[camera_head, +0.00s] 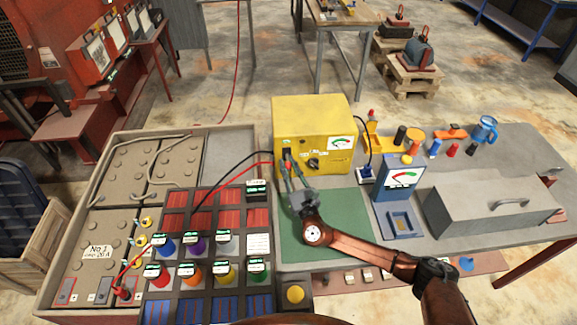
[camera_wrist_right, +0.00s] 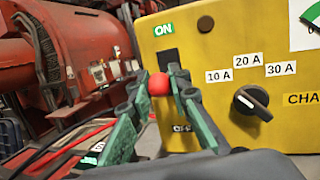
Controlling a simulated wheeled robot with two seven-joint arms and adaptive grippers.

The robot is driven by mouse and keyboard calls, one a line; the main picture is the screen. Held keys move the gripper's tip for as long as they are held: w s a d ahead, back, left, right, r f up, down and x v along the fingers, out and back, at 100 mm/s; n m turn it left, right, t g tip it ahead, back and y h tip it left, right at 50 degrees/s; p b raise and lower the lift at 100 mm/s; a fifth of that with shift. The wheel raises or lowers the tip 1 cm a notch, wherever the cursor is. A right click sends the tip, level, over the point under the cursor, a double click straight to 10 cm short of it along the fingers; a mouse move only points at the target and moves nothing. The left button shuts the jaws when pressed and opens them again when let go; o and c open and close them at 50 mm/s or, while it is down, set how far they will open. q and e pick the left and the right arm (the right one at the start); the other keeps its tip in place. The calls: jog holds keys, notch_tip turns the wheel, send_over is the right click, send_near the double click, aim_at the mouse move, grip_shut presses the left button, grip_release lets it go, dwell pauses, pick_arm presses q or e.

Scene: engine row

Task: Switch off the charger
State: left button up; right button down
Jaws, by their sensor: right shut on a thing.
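The yellow charger (camera_head: 312,115) stands at the back left of the grey bench. In the right wrist view its front face (camera_wrist_right: 215,45) carries a green ON label (camera_wrist_right: 163,30), a dark switch slot (camera_wrist_right: 168,58) below it, and a partly hidden lower label. A red ball knob (camera_wrist_right: 158,84) sits in front of the slot, between the green fingers of my right gripper (camera_wrist_right: 157,88). My right gripper (camera_head: 291,165) is shut on this knob at the charger's left front. The fingers hide part of the switch, so its exact setting is unclear. My left gripper is out of view.
A black dial (camera_wrist_right: 251,103) with 10 A to 30 A labels is right of the switch. Red and black cables (camera_head: 240,168) run left to the battery crate. The green mat (camera_head: 345,220) is largely clear.

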jog(key=shift+s+a+f, duration=0.1)
jog(key=shift+a+f, duration=0.05)
jog(key=c, duration=1.8)
grip_release()
jog(key=r+v, duration=0.2)
jog(key=v, duration=1)
jog(key=shift+s+d+r, duration=0.2)
jog(key=shift+s+d, duration=0.15)
jog(key=shift+s, duration=0.25)
